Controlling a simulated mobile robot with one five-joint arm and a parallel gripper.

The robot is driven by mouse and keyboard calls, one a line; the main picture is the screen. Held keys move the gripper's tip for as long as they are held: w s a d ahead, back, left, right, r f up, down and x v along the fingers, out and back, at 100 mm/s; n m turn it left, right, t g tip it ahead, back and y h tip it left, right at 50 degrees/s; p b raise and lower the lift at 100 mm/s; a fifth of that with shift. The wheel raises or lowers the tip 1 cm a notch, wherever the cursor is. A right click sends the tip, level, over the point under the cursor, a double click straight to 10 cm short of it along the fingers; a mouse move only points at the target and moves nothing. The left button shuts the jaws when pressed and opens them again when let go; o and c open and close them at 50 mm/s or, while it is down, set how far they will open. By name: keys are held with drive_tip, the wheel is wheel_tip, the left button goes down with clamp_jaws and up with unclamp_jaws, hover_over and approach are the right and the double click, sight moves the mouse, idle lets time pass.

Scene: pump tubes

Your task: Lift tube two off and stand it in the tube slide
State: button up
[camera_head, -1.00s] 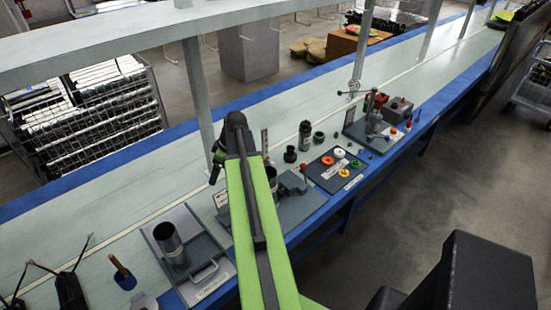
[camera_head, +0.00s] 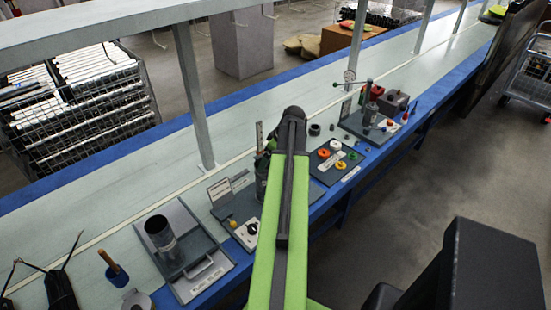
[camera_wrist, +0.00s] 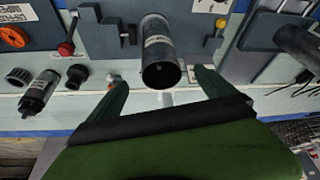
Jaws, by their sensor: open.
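A dark labelled tube (camera_wrist: 158,50) stands on a grey station plate (camera_wrist: 100,38) in the wrist view; its label is too small to read. My gripper (camera_wrist: 159,80) is open, with one finger on each side of the near end of this tube and no visible grip on it. In the head view the tube (camera_head: 261,178) is partly hidden by my arm. The tube slide (camera_head: 226,262), a grey tray with a handle, is at the left, and another dark tube (camera_head: 161,238) stands on it. The slide's tube also shows at the right of the wrist view (camera_wrist: 298,42).
A dark board with coloured rings (camera_head: 326,174) lies right of my arm. A small black bottle (camera_wrist: 40,92) and black caps (camera_wrist: 76,76) stand near the station. A wooden-handled tool (camera_head: 115,272) is left of the slide.

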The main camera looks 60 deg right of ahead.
sight(262, 174)
drive_tip(key=b+x, duration=1)
drive_tip(key=x, duration=0.2)
drive_tip(key=shift+f, duration=0.25)
drive_tip(key=shift+r, duration=0.1)
drive_tip(key=c, duration=1.8)
drive_tip(key=o, duration=1.2)
drive_tip(key=c, duration=1.2)
drive_tip(key=shift+c, duration=0.2)
drive_tip(key=shift+r+p, duration=0.7)
drive_tip(key=shift+p, duration=0.15)
